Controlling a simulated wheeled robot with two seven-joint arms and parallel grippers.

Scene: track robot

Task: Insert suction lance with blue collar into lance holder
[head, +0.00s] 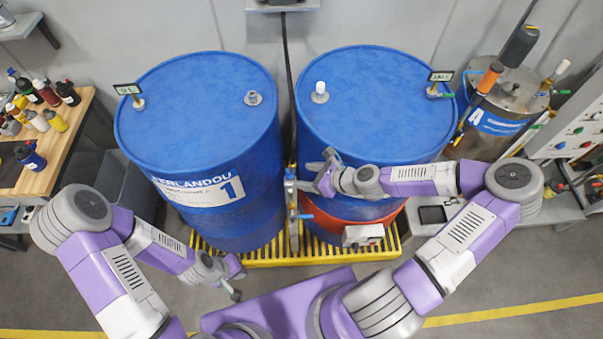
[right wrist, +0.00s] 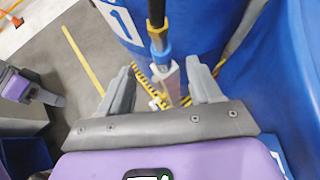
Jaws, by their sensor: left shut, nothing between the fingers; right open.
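The dark suction lance with its blue collar (right wrist: 160,52) and a yellow band stands between the fingers of my right gripper (right wrist: 165,78) in the right wrist view. That gripper is open, and the fingers are apart from the lance on both sides. In the head view my right gripper (head: 322,172) is at the gap between the two blue drums, beside a slim upright assembly with blue parts (head: 291,192). Which part of it is the lance holder I cannot tell. My left gripper (head: 236,287) is shut and empty, low in front of the left drum.
The left drum (head: 205,110) and right drum (head: 375,100) stand on a yellow grated pallet (head: 245,258). A metal vessel (head: 505,100) with an orange-handled lance (head: 490,78) is at right. A bench (head: 75,125) with bottles is at left. Open floor lies in front.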

